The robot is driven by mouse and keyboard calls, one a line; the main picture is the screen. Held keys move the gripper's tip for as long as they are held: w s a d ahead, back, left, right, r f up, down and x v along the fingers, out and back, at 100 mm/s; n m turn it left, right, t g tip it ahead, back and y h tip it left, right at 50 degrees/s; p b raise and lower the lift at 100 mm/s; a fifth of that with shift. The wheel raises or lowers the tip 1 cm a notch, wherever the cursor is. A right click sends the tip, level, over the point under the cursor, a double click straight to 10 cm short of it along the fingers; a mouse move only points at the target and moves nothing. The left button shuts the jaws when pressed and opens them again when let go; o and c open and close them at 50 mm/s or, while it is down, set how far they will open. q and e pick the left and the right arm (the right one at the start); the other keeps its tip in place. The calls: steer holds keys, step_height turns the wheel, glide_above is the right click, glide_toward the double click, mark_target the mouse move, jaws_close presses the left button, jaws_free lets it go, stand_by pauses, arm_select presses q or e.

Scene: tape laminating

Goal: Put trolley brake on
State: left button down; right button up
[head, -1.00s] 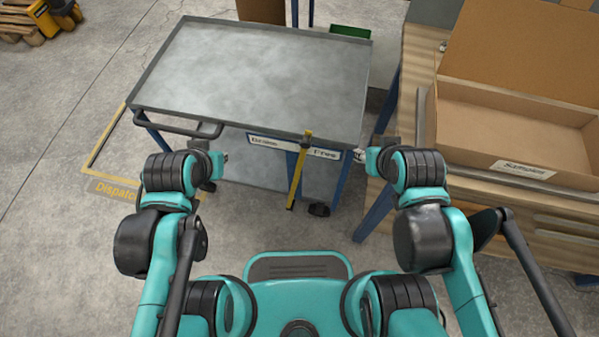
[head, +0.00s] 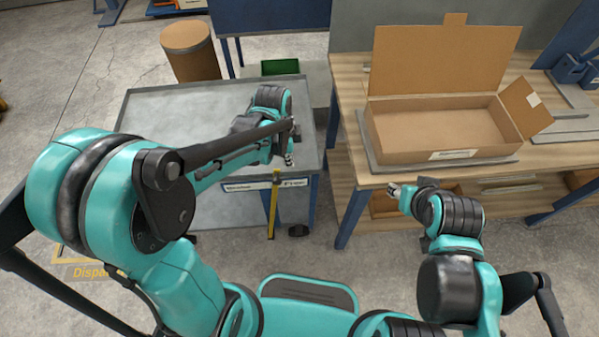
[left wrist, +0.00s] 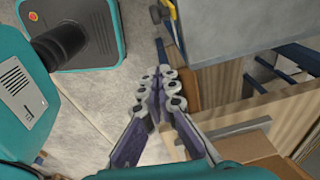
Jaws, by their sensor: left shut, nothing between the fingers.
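The trolley (head: 140,105) is a grey-topped cart with blue legs, left of centre in the head view. On its near side is a white label strip (head: 245,186), with words too small to read clearly now. My left gripper (head: 290,159) is shut and empty near the trolley's near right corner, apart from the lever. My right gripper (head: 393,190) is by the workbench; its fingers are too small to judge.
A wooden workbench (head: 348,150) with an open cardboard box (head: 440,132) stands to the right. A brown drum (head: 190,52) and a green bin (head: 280,67) are behind the trolley.

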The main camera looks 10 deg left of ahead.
arm_select(q)
steer(key=shift+w+d+f+m, duration=0.15)
steer(key=shift+d+f+m, duration=0.05)
steer(key=shift+d+m, duration=0.25)
steer(key=shift+f, duration=0.1)
step_height(320, 180, down, 11)
steer(key=a+b, duration=0.2)
steer(key=b, duration=0.3)
steer(key=shift+a, duration=0.4)
steer(key=shift+w, duration=0.1)
